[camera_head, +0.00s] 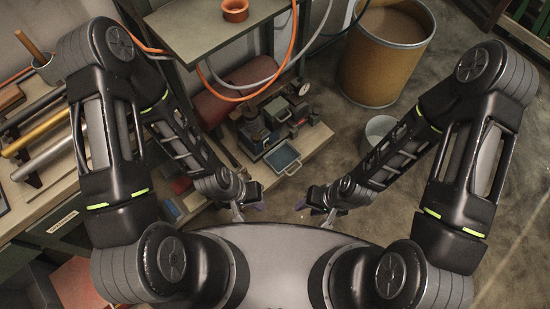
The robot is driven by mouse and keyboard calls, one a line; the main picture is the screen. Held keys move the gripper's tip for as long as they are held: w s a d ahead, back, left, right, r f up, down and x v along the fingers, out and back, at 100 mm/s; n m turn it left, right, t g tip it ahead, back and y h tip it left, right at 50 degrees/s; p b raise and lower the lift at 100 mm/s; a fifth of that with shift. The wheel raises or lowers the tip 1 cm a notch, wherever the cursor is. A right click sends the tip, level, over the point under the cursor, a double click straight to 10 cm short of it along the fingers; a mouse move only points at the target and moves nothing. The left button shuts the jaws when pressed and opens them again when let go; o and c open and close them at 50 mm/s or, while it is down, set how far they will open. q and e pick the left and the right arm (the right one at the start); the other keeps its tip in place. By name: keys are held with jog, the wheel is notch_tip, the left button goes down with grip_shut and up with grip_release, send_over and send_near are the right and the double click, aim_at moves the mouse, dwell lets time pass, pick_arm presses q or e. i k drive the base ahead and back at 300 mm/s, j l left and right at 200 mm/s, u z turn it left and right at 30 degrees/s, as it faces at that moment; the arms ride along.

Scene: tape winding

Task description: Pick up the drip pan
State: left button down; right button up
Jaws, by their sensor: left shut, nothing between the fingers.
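A shallow blue rectangular pan (283,157), which looks like the drip pan, sits near the front edge of the bench, just in front of a small machine. My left gripper (248,208) is below and to the left of the pan in the picture, apart from it, shut and empty. My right gripper (314,210) is below and to the right of the pan, also apart from it. Its fingers are too small to tell whether they are open.
The machine (268,127) with gauges stands behind the pan on the bench (312,141). A shelf with an orange ring (235,10) overhangs the back. A large drum (385,55) and grey bucket (379,131) stand at right. Rods and tubes lie at left.

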aim_at(284, 156)
jog(key=z, duration=1.05)
jog(key=u, duration=1.05)
jog(key=j+z, duration=0.15)
jog(key=z, duration=0.3)
jog(key=k+j+z, duration=0.1)
jog(key=z, duration=0.3)
jog(key=j+z, duration=0.1)
jog(key=z, duration=0.35)
jog(key=k+z, duration=0.15)
jog(key=z, duration=0.25)
